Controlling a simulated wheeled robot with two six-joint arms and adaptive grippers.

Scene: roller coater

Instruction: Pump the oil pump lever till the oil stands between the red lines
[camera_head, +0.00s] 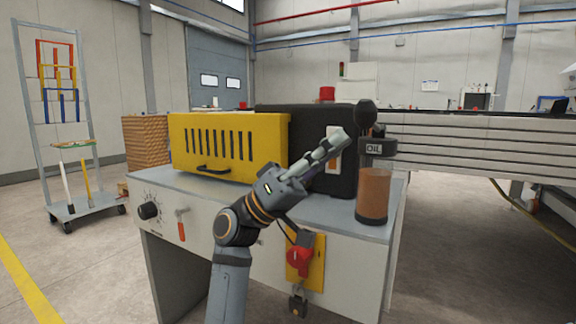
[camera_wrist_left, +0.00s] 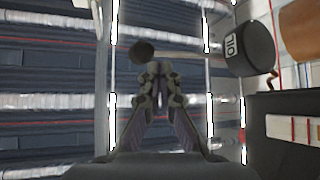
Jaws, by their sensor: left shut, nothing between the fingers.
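The oil pump has a black cap marked OIL (camera_head: 377,149) over a clear reservoir with brown oil (camera_head: 373,195), at the machine table's right end. Its lever ends in a dark round knob (camera_head: 367,113) above the cap. In the left wrist view the lever rod (camera_wrist_left: 190,57) runs from the cap (camera_wrist_left: 247,50) to the knob (camera_wrist_left: 142,52). My left gripper (camera_head: 340,139) is shut and empty, its fingertips just left of the knob; I cannot tell whether they touch. A pale strip with red marks (camera_wrist_left: 293,128) shows on the black housing; its oil level is unclear. My right gripper is out of view.
A yellow slotted cover (camera_head: 228,146) and a black housing (camera_head: 283,120) stand on the table. A red switch on a yellow plate (camera_head: 303,258) is on the front panel, below my left arm. Long grey beams (camera_head: 480,150) lie behind the pump.

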